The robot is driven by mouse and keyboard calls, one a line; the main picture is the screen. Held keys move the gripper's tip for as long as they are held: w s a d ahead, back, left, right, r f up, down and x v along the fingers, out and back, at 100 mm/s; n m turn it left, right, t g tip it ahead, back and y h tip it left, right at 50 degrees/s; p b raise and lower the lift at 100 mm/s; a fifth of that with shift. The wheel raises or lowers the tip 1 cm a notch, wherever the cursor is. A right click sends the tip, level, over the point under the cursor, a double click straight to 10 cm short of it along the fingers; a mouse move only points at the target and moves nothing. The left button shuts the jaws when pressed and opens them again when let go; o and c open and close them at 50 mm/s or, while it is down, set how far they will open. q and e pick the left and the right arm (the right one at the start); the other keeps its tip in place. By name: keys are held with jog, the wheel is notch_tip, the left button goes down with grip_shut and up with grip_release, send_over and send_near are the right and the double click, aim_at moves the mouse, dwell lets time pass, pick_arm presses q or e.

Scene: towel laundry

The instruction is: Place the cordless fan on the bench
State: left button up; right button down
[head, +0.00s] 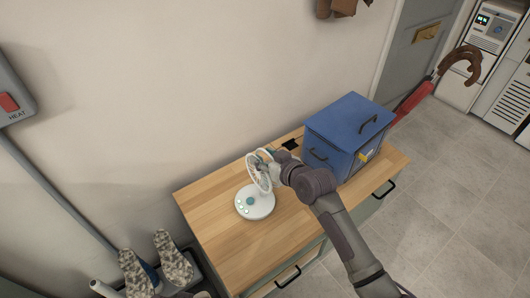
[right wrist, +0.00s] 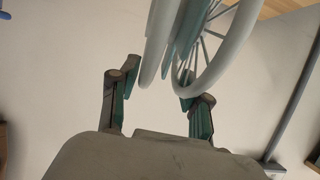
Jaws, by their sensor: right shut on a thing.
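The cordless fan (head: 255,203) is white with a round base that carries small buttons. It stands upright on the wooden top of the bench (head: 225,246), left of the middle. My right gripper (head: 270,160) reaches in from the right and is shut on the fan's head. In the right wrist view the fan's white ring and spokes (right wrist: 210,50) fill the upper middle, between and above the fingers of the right gripper (right wrist: 160,92). The base appears to rest on the bench top.
A blue metal box (head: 345,130) with black handles stands on the bench's right part, close to my right arm. The wall is behind. A grey and white patterned pair of items (head: 172,258) stands left of the bench. Clear wood lies around the fan's base.

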jog(key=shift+a+r, duration=0.1)
jog(key=shift+r, duration=0.25)
jog(key=c, duration=0.9)
grip_release()
jog(key=shift+f, duration=0.35)
jog(key=o, duration=0.4)
